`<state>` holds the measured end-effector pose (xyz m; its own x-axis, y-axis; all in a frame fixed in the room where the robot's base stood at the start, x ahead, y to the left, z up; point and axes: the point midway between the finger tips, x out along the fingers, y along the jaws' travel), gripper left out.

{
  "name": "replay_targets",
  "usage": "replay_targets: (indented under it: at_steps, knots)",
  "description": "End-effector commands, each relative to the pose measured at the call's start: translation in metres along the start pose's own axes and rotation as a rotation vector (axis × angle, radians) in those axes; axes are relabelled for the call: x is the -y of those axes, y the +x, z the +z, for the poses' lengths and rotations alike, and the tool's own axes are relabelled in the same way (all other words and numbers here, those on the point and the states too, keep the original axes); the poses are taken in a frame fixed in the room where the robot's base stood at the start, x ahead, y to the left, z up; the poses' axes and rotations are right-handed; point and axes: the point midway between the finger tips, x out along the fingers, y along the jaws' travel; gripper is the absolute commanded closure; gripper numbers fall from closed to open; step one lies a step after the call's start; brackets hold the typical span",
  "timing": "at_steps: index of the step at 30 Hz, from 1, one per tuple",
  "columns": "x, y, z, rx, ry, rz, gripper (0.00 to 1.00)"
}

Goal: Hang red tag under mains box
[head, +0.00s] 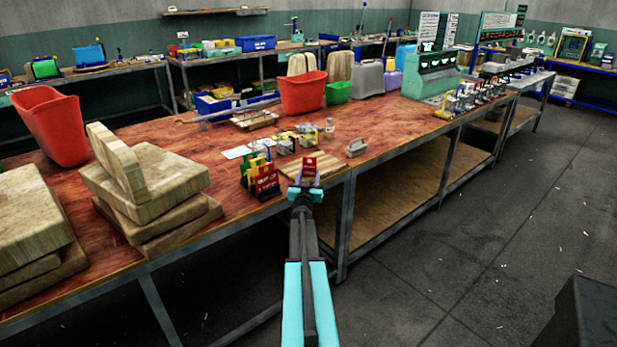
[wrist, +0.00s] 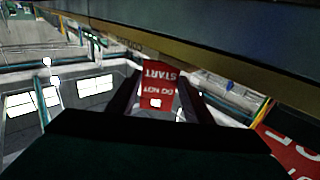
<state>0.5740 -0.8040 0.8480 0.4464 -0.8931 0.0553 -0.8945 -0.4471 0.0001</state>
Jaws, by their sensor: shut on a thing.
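My gripper (head: 307,184) is at the front edge of the red-brown workbench, shut on a red tag (head: 309,167) that stands up from the fingertips. In the wrist view my gripper (wrist: 159,98) has a dark finger on each side of the red tag (wrist: 158,83). Its white lettering, "DO NOT START", appears upside down. I cannot pick out the mains box with certainty in either view.
A stand of coloured tags (head: 263,178), with red ones in front, is just left of my gripper. A wooden board (head: 325,166) lies behind the held tag. Stacked wooden blocks (head: 150,190) crowd the left. Open floor (head: 470,230) lies right of the bench.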

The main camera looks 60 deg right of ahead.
Motion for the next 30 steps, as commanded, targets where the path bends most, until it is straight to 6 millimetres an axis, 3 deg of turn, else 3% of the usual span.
replay_targets:
  at_steps: [8,9,12,26,30]
  knots:
    - [-0.0005,-0.0001,0.0044,0.000,0.000,0.001,0.66]
    - [-0.0005,-0.0001,0.0032,0.000,0.000,0.001,0.47]
    - [-0.0006,-0.0001,0.0032,0.000,0.000,0.001,0.35]
    - [-0.0008,0.0002,-0.0019,0.000,0.000,0.001,0.35]
    - [-0.0009,-0.0089,0.0001,0.000,0.000,0.001,0.35]
